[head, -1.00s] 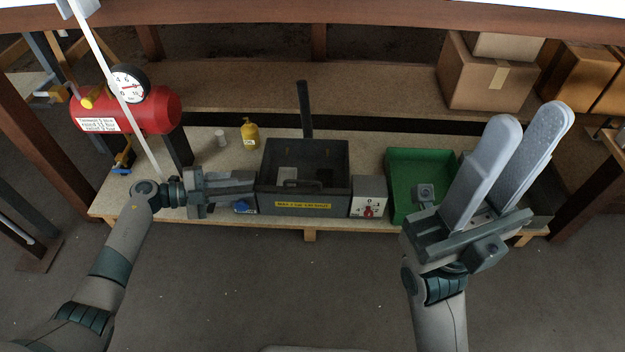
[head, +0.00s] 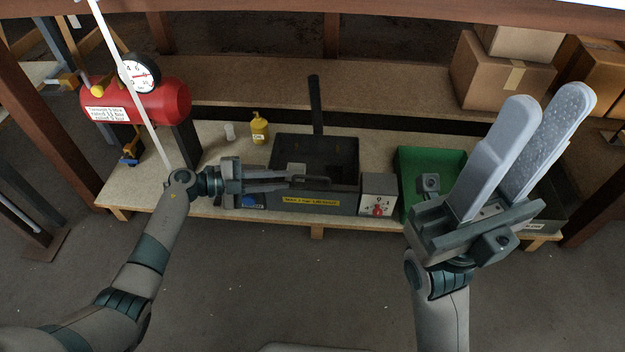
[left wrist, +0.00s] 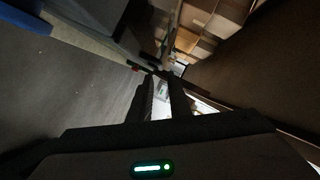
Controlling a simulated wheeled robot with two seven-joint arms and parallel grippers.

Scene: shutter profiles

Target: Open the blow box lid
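The blow box (head: 345,200) is a dark grey box with a yellow label on its front, in the middle of the bench. A dark handle (head: 312,180) sits along its front upper edge. My right gripper (head: 548,105) is open and empty, raised at right.
A switch box (head: 378,188) with a red knob stands right of the blow box, then a green tray (head: 410,165). A yellow bottle (head: 260,130) and a white cup (head: 230,131) stand behind left. A red tank (head: 165,103) with a gauge is at far left; a dark post (head: 316,105) rises behind.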

